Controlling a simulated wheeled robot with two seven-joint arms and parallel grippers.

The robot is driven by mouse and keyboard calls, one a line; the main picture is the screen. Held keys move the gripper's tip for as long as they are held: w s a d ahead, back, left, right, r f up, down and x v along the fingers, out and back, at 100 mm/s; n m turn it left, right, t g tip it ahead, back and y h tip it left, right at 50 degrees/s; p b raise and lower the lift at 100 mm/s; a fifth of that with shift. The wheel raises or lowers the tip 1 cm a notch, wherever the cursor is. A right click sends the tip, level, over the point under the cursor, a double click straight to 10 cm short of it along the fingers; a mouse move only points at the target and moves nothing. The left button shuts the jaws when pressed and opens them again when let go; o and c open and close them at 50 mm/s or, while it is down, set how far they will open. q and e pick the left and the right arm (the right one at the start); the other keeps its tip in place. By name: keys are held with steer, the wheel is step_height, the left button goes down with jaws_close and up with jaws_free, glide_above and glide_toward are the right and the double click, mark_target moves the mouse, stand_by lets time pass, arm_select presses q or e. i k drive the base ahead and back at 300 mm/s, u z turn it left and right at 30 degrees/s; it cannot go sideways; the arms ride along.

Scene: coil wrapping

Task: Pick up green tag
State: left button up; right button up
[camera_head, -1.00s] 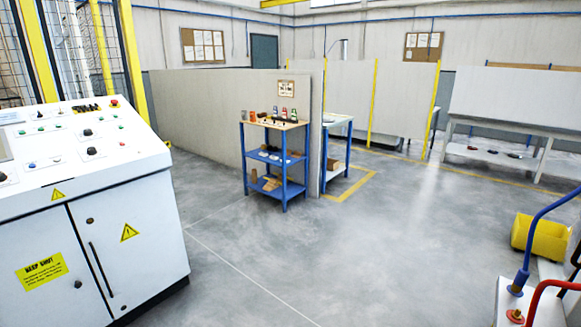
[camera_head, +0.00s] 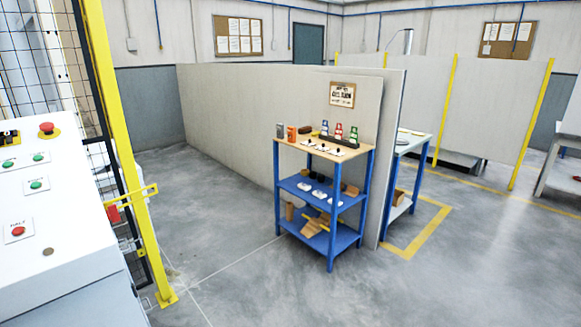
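A blue shelf cart (camera_head: 330,215) with a light wooden top stands ahead, near the middle. On its top, toward the back right, a dark holder carries several upright tags in red, green and blue. Neither of my grippers is in view.
A white control console (camera_head: 60,225) stands close on the left, with a yellow fence post (camera_head: 126,150) beside it. A grey partition (camera_head: 230,120) runs behind the cart. A second table (camera_head: 410,145) stands right of the cart. Open floor (camera_head: 240,285) lies before the cart.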

mark_target(353, 136)
steer(key=z, duration=0.1)
steer(key=i, duration=3.05)
steer(key=z, duration=0.25)
